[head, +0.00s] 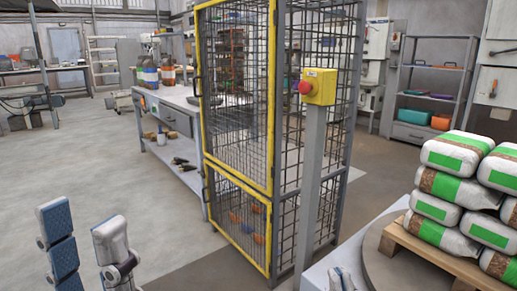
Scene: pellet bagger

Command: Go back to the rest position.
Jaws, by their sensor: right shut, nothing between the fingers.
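My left gripper (84,222) is at the bottom left of the head view, with its fingers pointing up. One finger shows blue pads, and a clear gap separates it from the other grey finger. It is open and empty, with only grey floor behind it. My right gripper (341,276) shows just as small grey tips at the bottom edge, right of centre. It is shut with nothing in it, in front of a light grey surface. The rest of both arms is out of view.
A yellow-framed mesh cage (238,188) stands mid-view. A grey post carries a yellow box with a red button (306,87). White-and-green bags (436,208) are stacked on a wooden pallet (408,238) at right. A workbench (190,103) stands behind. Floor (60,165) at left is open.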

